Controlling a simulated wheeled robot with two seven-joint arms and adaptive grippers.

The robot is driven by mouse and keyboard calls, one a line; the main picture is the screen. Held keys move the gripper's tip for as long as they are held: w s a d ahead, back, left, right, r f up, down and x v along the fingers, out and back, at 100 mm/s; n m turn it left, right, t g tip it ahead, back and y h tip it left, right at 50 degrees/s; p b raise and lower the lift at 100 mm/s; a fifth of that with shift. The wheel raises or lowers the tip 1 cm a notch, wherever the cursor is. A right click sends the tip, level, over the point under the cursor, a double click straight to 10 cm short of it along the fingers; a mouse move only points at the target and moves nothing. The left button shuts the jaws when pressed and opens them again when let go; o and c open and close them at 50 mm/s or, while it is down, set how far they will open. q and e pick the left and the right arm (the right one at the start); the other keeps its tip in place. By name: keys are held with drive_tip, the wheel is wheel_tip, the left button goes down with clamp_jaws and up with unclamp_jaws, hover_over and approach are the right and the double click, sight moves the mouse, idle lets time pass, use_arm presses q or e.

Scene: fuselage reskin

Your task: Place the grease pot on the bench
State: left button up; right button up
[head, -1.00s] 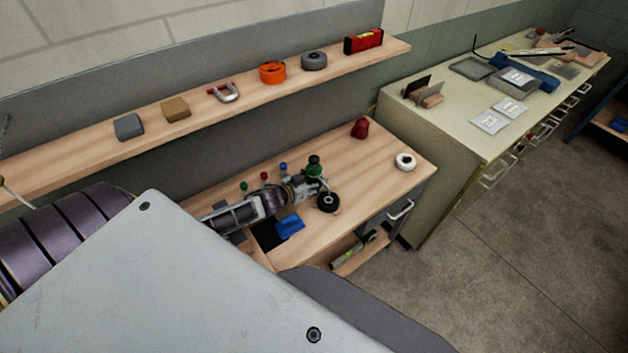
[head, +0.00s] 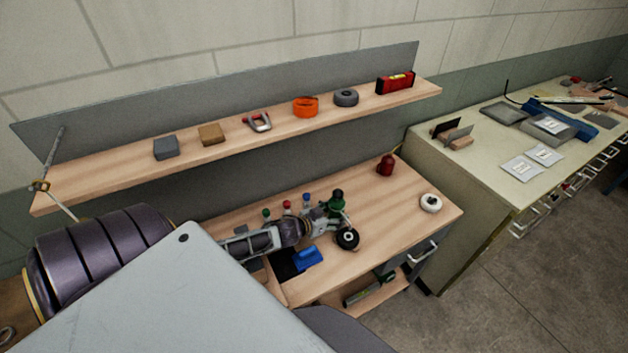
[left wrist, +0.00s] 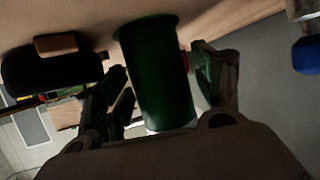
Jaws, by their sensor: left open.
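The green grease pot (head: 337,200) is upright at the bench (head: 405,222), beyond a black roll. Its base is hidden by my gripper, so I cannot see clearly whether it touches the wood. My left gripper (head: 331,212) is open at the pot. In the left wrist view the pot (left wrist: 158,75) is a dark green cylinder between the two spread fingers (left wrist: 160,85), with a gap showing on each side. My right gripper is not in view.
The black roll (head: 347,239) and a blue item (head: 307,257) lie close to the gripper. Small coloured-top items (head: 286,207) stand behind. A red item (head: 386,165) and a white ring (head: 430,203) are at the bench's right. A shelf (head: 230,148) runs above.

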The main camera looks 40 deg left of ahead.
use_arm(q)
drive_tip(key=shift+v, duration=5.4)
